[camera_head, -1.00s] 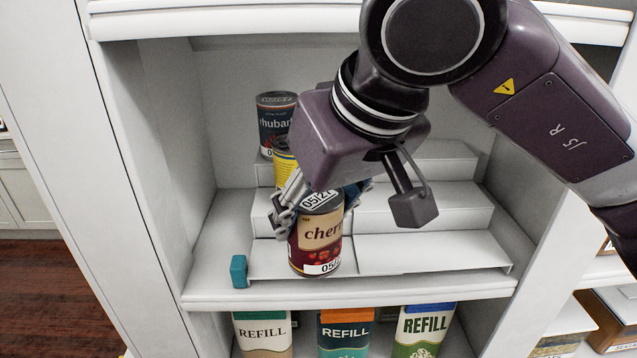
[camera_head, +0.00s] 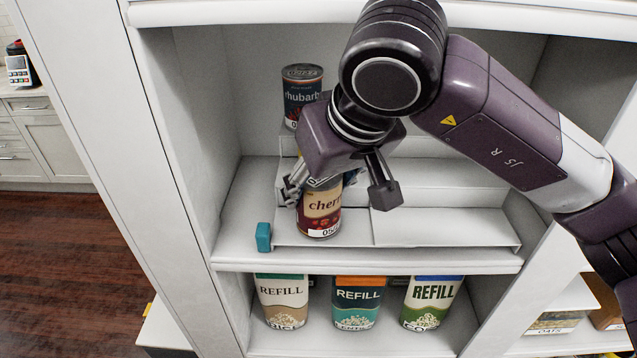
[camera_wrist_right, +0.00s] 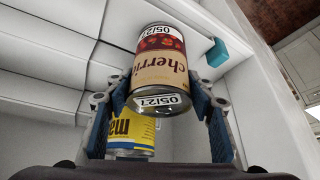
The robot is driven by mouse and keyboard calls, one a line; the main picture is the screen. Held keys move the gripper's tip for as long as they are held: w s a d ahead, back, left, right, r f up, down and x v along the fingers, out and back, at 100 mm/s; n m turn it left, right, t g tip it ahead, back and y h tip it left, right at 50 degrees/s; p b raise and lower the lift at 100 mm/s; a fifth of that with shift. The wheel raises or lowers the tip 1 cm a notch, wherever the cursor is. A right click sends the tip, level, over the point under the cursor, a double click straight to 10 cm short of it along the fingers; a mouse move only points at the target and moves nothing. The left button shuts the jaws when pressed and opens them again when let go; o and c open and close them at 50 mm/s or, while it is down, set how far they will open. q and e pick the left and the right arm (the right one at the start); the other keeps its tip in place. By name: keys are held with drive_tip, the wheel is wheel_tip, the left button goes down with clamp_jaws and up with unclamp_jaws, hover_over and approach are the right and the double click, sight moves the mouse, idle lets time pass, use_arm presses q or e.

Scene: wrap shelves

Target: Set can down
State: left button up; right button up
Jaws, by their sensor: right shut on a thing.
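The cherry can (camera_head: 320,209) has a cream and dark red label and stands about upright at the lowest front step of the white riser (camera_head: 440,227). I cannot tell whether its base touches the step. My right gripper (camera_head: 318,185) reaches down from above and is shut on the can's upper part. In the right wrist view the cherry can (camera_wrist_right: 160,70) sits between the two fingers of the right gripper (camera_wrist_right: 165,105). A yellow and blue can (camera_wrist_right: 131,135) stands behind it, mostly hidden in the head view. My left gripper is not in view.
A rhubarb can (camera_head: 302,92) stands at the back left of the riser. A teal block (camera_head: 263,237) sits at the riser's front left corner. Several refill cartons (camera_head: 357,300) stand on the shelf below. The riser's right half is clear of cans.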

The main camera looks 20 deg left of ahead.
drive_tip(key=shift+f, duration=0.15)
drive_tip(key=o, duration=1.4)
drive_tip(key=shift+r, duration=0.25)
drive_tip(key=b+v, duration=0.3)
drive_tip(key=v, duration=0.9)
drive_tip(key=shift+b, duration=0.4)
drive_tip(key=shift+f, duration=0.1)
